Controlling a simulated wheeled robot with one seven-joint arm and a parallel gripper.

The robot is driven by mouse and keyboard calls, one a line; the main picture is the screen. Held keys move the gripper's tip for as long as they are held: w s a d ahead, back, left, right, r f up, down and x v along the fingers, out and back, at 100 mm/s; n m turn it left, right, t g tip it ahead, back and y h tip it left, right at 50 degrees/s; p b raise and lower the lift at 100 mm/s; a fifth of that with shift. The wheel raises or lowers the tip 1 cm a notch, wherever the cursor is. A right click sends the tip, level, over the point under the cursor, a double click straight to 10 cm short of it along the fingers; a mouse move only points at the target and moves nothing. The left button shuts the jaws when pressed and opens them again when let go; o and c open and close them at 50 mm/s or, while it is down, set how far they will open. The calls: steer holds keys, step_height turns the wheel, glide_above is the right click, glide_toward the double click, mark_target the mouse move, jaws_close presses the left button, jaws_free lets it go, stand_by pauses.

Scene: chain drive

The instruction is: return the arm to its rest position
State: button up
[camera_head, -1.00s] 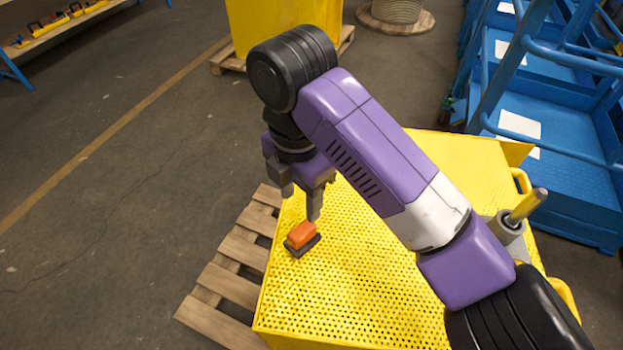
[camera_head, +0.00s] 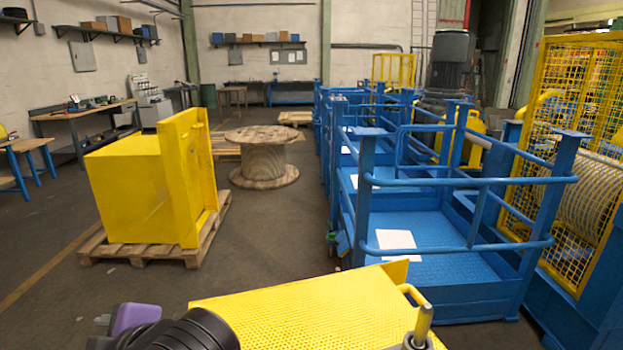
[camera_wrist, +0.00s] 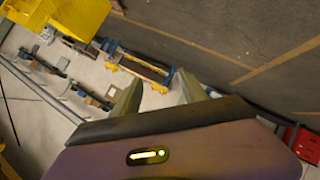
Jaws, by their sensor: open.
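My arm shows only in part at the bottom left of the head view, where a purple link (camera_head: 132,318) and a black joint (camera_head: 195,332) stand beside the near yellow perforated platform (camera_head: 325,308). My gripper (camera_wrist: 160,92) is in the wrist view, with its two fingers spread apart and nothing between them. It points out over the workshop floor, away from the platform top. The orange-and-black piece is in neither current view.
A yellow box (camera_head: 130,195) on a wooden pallet (camera_head: 140,250) stands ahead left. A wooden cable spool (camera_head: 265,160) is behind it. Blue railed platforms (camera_head: 440,240) and a yellow mesh guard (camera_head: 545,140) fill the right. Grey floor (camera_head: 285,235) lies open between.

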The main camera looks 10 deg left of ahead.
steer(key=w+d+m+t+y, duration=0.35)
steer(key=d+m+t, duration=0.45)
steer(key=d+m, duration=0.55)
steer(key=s+d+f+m+t+h, duration=0.1)
steer(key=d+f+m+t+h, duration=0.2)
steer(key=d, duration=0.6)
steer(key=s+d+f+m+t+h, duration=0.1)
steer(key=s+d+m+t+h, duration=0.25)
steer(key=d, duration=0.65)
steer(key=s+d+f+m+t+h, duration=0.1)
steer(key=s+d+f+m+h, duration=0.15)
steer(key=s+d, duration=0.45)
steer(key=s+d+f+m+h, duration=0.2)
steer(key=s+d+h, duration=0.2)
steer(key=d, duration=0.7)
steer(key=s+d+f+g+h, duration=0.1)
steer(key=s+d+f+g, duration=0.1)
steer(key=s, duration=0.4)
steer(key=s+d+f+g+h, duration=0.1)
steer(key=s+d+f, duration=0.1)
steer(key=s+d, duration=0.2)
steer(key=shift+s+d+f+g, duration=0.25)
steer(key=shift+s+g, duration=0.1)
steer(key=shift+s, duration=0.75)
